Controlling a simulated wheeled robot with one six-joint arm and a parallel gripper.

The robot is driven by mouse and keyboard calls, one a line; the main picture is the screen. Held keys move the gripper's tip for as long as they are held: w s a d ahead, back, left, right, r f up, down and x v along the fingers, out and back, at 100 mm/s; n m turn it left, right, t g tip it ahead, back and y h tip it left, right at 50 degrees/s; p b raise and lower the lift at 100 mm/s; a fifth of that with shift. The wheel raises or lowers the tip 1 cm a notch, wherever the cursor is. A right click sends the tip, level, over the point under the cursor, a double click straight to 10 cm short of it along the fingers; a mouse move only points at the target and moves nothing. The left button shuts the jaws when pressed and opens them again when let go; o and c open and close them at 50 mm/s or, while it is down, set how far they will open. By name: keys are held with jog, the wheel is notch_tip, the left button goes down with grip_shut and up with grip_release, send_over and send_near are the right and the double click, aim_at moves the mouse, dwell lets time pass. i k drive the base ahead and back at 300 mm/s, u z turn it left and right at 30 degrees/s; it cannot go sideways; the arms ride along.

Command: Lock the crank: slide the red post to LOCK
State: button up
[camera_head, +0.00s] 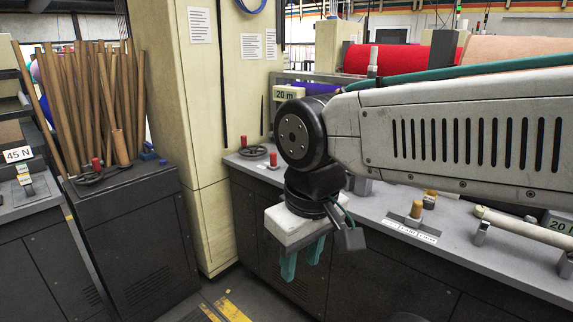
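A short red post (97,163) stands on the left dark cabinet beside a dark crank wheel (88,178). I cannot tell which post is the lock, and no LOCK marking is readable. My gripper (300,270) hangs in front of the counter, below its top, with teal fingers pointing down. The fingers are apart with nothing visible between them. It is apart from both posts.
A cream pillar (180,120) stands between the left cabinet (130,240) and the counter (480,255). Wooden tubes (85,100) stand behind the left cabinet.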

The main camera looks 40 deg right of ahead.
aim_at(273, 167)
jog(key=z, duration=0.55)
jog(key=i, duration=1.05)
jog(key=u, duration=0.7)
